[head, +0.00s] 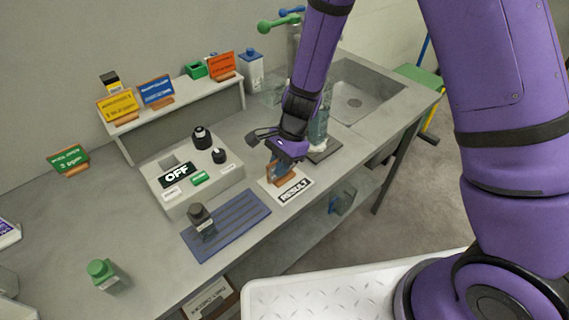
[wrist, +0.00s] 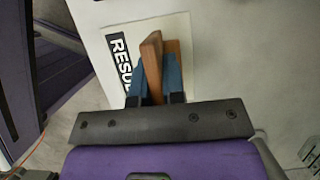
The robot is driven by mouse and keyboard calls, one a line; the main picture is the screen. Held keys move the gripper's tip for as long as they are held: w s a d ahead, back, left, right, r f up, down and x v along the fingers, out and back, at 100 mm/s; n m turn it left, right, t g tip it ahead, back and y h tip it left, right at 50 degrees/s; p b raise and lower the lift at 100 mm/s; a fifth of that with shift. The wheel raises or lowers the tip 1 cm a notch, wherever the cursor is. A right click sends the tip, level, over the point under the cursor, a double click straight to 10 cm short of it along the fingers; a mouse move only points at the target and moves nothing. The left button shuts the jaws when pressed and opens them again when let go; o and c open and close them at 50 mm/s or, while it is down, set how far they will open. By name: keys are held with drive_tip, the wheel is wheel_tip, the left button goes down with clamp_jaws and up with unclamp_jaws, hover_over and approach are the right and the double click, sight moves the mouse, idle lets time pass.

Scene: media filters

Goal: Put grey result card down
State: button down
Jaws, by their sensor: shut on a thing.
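My gripper (head: 276,165) is shut on a card on a brown wooden stand (head: 283,176). In the wrist view the wood (wrist: 153,52) stands between the two blue fingers of my gripper (wrist: 155,78). The card's grey face is not clear in either view. The held card is over the white mat marked RESULT (head: 295,189), at its back left part in the head view. The mat also shows in the wrist view (wrist: 118,47). I cannot tell whether the stand touches the mat.
A grey device marked OFF (head: 213,192) with black knobs stands left of the mat. A blue ribbed tray (head: 240,217) with a dark bottle (head: 200,219) lies in front of it. A clear container (head: 318,128) stands just behind my gripper. A shelf (head: 180,108) holds coloured cards.

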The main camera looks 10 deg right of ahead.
drive_tip(key=shift+f, duration=0.1)
drive_tip(key=c, duration=1.2)
unclamp_jaws()
drive_tip(key=v, duration=1.2)
drive_tip(key=shift+d+r, duration=0.1)
drive_tip(key=shift+r, duration=0.1)
drive_tip(key=s+d+r+n+t, duration=0.25)
drive_tip(key=d+r, duration=0.35)
drive_tip(key=r, duration=0.4)
drive_tip(key=s+d+r+n+t+h, duration=0.1)
drive_tip(key=s+d+r+n+t, duration=0.1)
drive_tip(key=s+d+r+n, duration=0.2)
drive_tip(key=s+d+r+n+t+h, duration=0.2)
drive_tip(key=s+d+r+n+t, duration=0.1)
drive_tip(key=s+d+r, duration=0.7)
drive_tip(key=s+d+n, duration=0.1)
drive_tip(key=s, duration=0.3)
drive_tip(key=shift+d+n+h, duration=0.15)
drive_tip(key=shift+n+h, duration=0.15)
drive_tip(key=shift+n, duration=0.05)
